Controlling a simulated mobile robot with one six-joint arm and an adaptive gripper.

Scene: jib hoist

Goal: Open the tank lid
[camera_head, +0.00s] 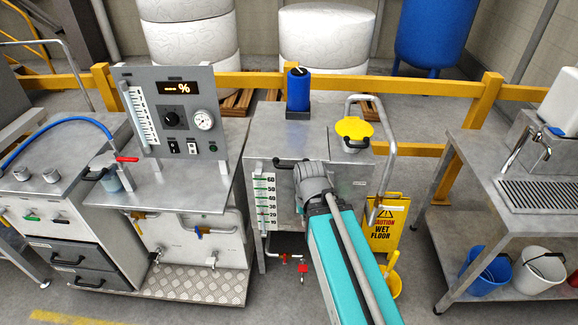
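The tank is a steel box (262,141) in the middle of the camera_head view, with a white level scale on its front. A blue cylinder (298,90) stands at the back of its flat top. A yellow cap (354,128) sits at the top right, with a dark handle below it. A black curved handle (286,163) shows at the tank's top front edge. I cannot tell for certain which part is the lid; nothing looks raised. My gripper (312,178) is at the tank's front, just right of the black handle. Its fingertips are hidden.
A bent grey pipe (388,140) rises right of the tank. A yellow wet-floor sign (389,224) stands below. A control panel (172,110) on a steel bench is at left. A steel sink table (500,165) with buckets is at right. A yellow rail runs behind.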

